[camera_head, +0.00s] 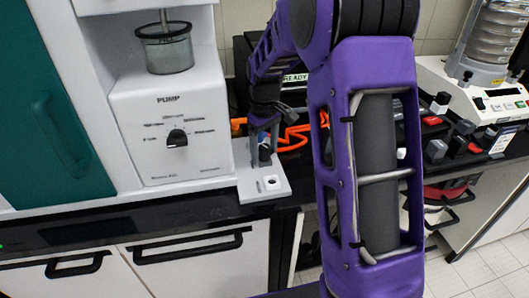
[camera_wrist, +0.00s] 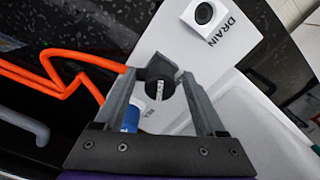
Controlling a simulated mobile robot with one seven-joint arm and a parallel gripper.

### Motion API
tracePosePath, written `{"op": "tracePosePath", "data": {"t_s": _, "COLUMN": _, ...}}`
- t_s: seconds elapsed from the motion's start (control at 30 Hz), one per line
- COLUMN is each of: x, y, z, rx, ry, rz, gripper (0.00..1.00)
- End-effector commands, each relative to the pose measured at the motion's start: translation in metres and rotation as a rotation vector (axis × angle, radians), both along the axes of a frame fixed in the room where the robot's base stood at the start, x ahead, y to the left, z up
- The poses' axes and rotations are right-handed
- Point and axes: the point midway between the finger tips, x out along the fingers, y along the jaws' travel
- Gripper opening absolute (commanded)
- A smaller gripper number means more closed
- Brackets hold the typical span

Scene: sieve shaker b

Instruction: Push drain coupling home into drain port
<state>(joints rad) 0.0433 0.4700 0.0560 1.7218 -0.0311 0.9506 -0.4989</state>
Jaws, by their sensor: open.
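My gripper (camera_head: 264,150) points down over the pale plate beside the pump unit. In the wrist view its two grey fingers (camera_wrist: 160,78) stand apart. A dark round piece, apparently the drain coupling (camera_wrist: 158,68), shows between the fingertips with a small silver part on it. I cannot tell whether the fingers touch it. A blue part (camera_wrist: 131,118) shows beside the left finger. The drain port (camera_wrist: 204,13) is a white square block with a dark round hole, by the word DRAIN, ahead of the fingers. In the head view the drain port (camera_head: 271,182) sits at the plate's front, uncovered.
An orange hose (camera_wrist: 65,62) runs left of the gripper. The white pump unit (camera_head: 170,125) stands close on the left. The black bench top (camera_head: 130,228) ends just in front of the plate. Several switches and a sieve shaker (camera_head: 490,45) stand right.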

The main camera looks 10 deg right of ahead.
Motion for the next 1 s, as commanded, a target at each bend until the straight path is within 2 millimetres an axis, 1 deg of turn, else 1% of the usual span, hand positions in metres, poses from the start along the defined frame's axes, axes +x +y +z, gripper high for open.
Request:
{"op": "tracePosePath", "data": {"t_s": 0.73, "x": 0.0, "y": 0.0, "z": -0.0003, "rx": 0.0, "ry": 0.0, "rz": 0.0, "gripper": 0.72}}
{"op": "tracePosePath", "data": {"t_s": 0.77, "x": 0.0, "y": 0.0, "z": -0.0003, "rx": 0.0, "ry": 0.0, "rz": 0.0, "gripper": 0.71}}
{"op": "tracePosePath", "data": {"t_s": 0.8, "x": 0.0, "y": 0.0, "z": -0.0003, "rx": 0.0, "ry": 0.0, "rz": 0.0, "gripper": 0.64}}
{"op": "tracePosePath", "data": {"t_s": 0.87, "x": 0.0, "y": 0.0, "z": -0.0003, "rx": 0.0, "ry": 0.0, "rz": 0.0, "gripper": 0.53}}
{"op": "tracePosePath", "data": {"t_s": 1.0, "x": -0.0001, "y": 0.0, "z": -0.0003, "rx": 0.0, "ry": 0.0, "rz": 0.0, "gripper": 0.28}}
